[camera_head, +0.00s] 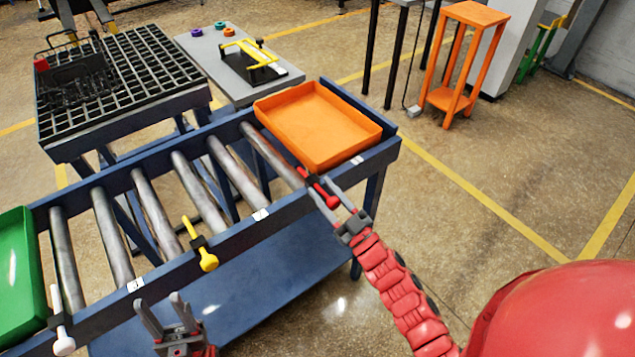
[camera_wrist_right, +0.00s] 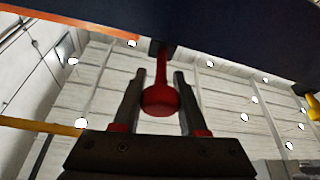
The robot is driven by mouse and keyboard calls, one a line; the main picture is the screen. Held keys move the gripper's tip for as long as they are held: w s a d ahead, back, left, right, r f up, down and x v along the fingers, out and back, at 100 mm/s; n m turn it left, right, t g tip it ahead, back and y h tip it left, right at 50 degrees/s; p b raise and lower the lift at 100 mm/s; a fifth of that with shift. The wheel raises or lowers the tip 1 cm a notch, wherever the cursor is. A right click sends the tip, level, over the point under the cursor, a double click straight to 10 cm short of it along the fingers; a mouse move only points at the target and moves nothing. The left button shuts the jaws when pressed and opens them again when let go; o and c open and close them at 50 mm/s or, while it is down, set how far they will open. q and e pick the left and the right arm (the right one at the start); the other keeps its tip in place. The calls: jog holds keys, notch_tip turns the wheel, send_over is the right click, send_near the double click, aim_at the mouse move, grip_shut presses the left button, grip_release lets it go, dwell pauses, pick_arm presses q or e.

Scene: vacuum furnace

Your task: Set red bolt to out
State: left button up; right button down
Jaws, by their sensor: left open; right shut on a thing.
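The red bolt (camera_head: 319,189) sits at the front rail of the blue roller table, near the orange tray. In the right wrist view its round red knob (camera_wrist_right: 160,100) hangs below the dark rail, between the two fingers. My right gripper (camera_head: 338,208) is shut on the red bolt; it also shows in the right wrist view (camera_wrist_right: 160,92). My left gripper (camera_head: 166,312) is open and empty, in front of the table at the lower left.
The blue roller table (camera_head: 300,240) carries an orange tray (camera_head: 318,125) at its right end and a green tray (camera_head: 20,270) at its left. A yellow bolt (camera_head: 203,250) and a white bolt (camera_head: 62,338) sit along the same front rail.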

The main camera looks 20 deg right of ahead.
aim_at(335, 203)
jog(key=s, duration=0.1)
jog(key=s+d, duration=0.1)
jog(key=s+p, duration=0.1)
jog(key=s, duration=0.1)
jog(key=shift+s+d+r, duration=0.1)
jog(key=shift+d, duration=0.15)
jog(key=c, duration=0.8)
grip_release()
jog(key=shift+c, duration=0.2)
jog(key=o, duration=0.4)
jog(key=shift+s, duration=0.1)
jog(key=shift+s+d+f, duration=0.1)
jog(key=shift+f, duration=0.1)
jog(key=b+v, duration=0.2)
jog(key=v, duration=1.5)
